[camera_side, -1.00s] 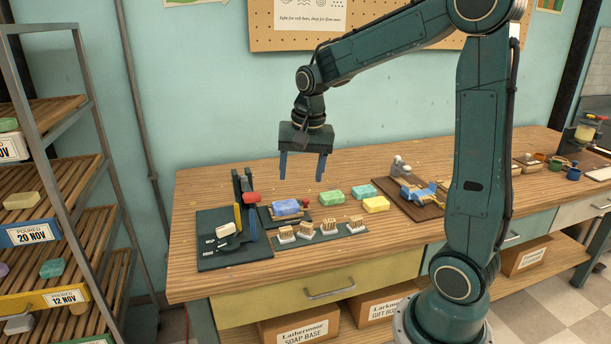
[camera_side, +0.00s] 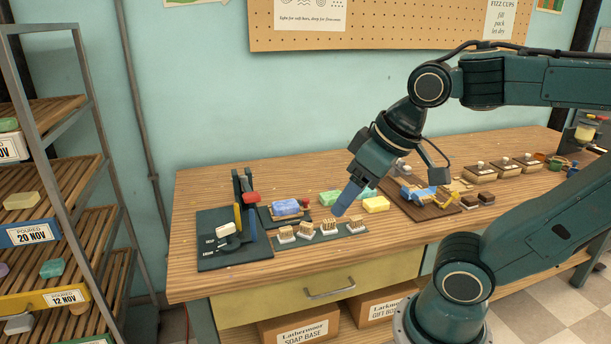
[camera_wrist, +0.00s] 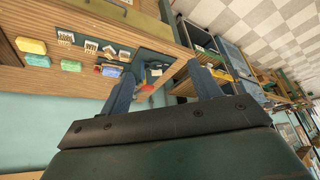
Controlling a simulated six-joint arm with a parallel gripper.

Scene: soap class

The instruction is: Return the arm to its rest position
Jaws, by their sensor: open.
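My gripper (camera_side: 347,200) hangs tilted over the workbench (camera_side: 215,283), with its fingers pointing down and left. In the side view the fingers overlap in line, so the gap between them is hidden there. In the wrist view my gripper (camera_wrist: 165,82) shows two blue fingers spread wide with nothing held between them. My arm is bent, with its upper links reaching off to the right edge of the side view.
Near the gripper lie a yellow soap (camera_side: 376,204), a green soap (camera_side: 328,198) and a blue soap (camera_side: 286,207). Several small brushes (camera_side: 308,230) stand in front. A dark stamping press (camera_side: 250,198) stands left. A slatted rack (camera_side: 62,205) stands farther left. Air above the bench is free.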

